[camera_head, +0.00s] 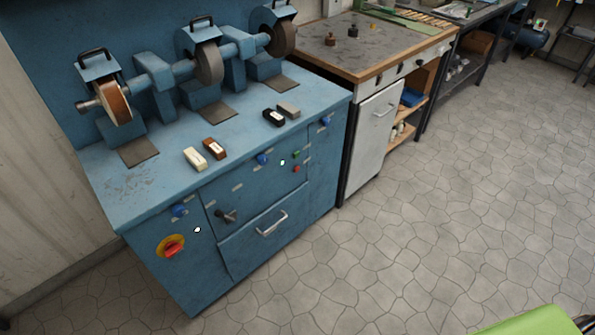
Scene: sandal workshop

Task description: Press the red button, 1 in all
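A small red button (296,169) sits on the front panel of the blue grinding machine (136,190). It is just below a small green button (296,154). A larger red knob on a yellow disc (163,246) is on the left part of the same front; it looks like a rotary switch. Neither of my grippers is in view, and nothing blocks the red button.
Grinding wheels (209,63) and several wax-like blocks (213,148) are on the machine's top. A drawer with a metal handle (272,224) is below the panel. A workbench (370,48) stands to the right. The stone floor (430,210) in front is clear; a light green object (535,322) enters bottom right.

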